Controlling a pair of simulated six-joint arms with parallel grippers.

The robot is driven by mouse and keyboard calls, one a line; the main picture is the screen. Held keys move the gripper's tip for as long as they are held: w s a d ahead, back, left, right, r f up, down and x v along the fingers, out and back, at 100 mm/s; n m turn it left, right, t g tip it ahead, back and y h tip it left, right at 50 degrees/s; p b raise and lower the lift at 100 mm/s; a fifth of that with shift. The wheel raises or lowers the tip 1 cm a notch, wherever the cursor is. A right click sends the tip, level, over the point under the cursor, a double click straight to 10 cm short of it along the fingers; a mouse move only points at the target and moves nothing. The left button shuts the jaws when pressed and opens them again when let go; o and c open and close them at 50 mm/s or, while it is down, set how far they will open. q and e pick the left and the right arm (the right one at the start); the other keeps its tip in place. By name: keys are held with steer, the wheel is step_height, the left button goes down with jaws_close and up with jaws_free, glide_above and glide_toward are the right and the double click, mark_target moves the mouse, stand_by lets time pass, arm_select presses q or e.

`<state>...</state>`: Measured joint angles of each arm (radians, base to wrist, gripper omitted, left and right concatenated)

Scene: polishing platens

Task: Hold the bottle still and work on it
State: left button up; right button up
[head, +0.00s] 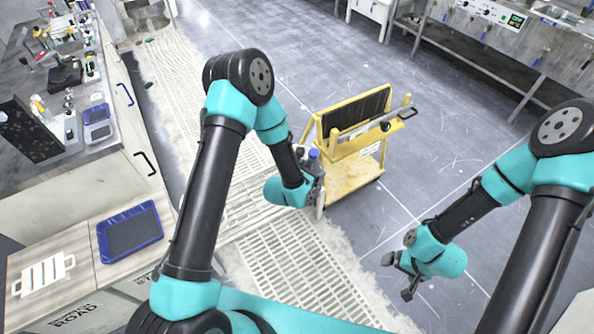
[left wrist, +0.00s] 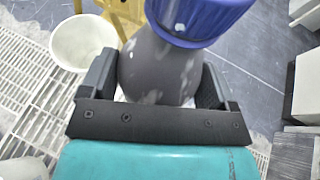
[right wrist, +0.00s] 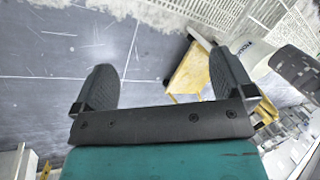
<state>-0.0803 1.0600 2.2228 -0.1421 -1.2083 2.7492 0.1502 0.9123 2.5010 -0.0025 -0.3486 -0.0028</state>
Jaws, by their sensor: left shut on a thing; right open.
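The bottle has a grey body (left wrist: 160,65) and a blue cap (left wrist: 198,18). In the left wrist view it fills the space between the jaws of my left gripper (left wrist: 160,88), which is shut on its body. In the head view only the bottle's top (head: 313,154) shows beside my left gripper (head: 316,190); the rest is hidden by my arm. My right gripper (head: 398,275) is apart from the bottle, lower and to the right in the head view. In the right wrist view its fingers (right wrist: 165,88) are spread with nothing between them.
A yellow cart (head: 352,178) stands just behind and right of the bottle. A white bucket (left wrist: 85,42) shows in the left wrist view. A blue tray (head: 102,243) and a white rack (head: 42,274) lie on the left counter.

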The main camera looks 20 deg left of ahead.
arm_select(q)
steer(key=d+r+m+g+h, duration=0.2)
steer(key=d+r+m+h, duration=0.1)
steer(key=d, duration=0.4)
steer(key=shift+s+r, duration=0.3)
steer(key=shift+r, duration=0.25)
steer(key=shift+d, duration=0.1)
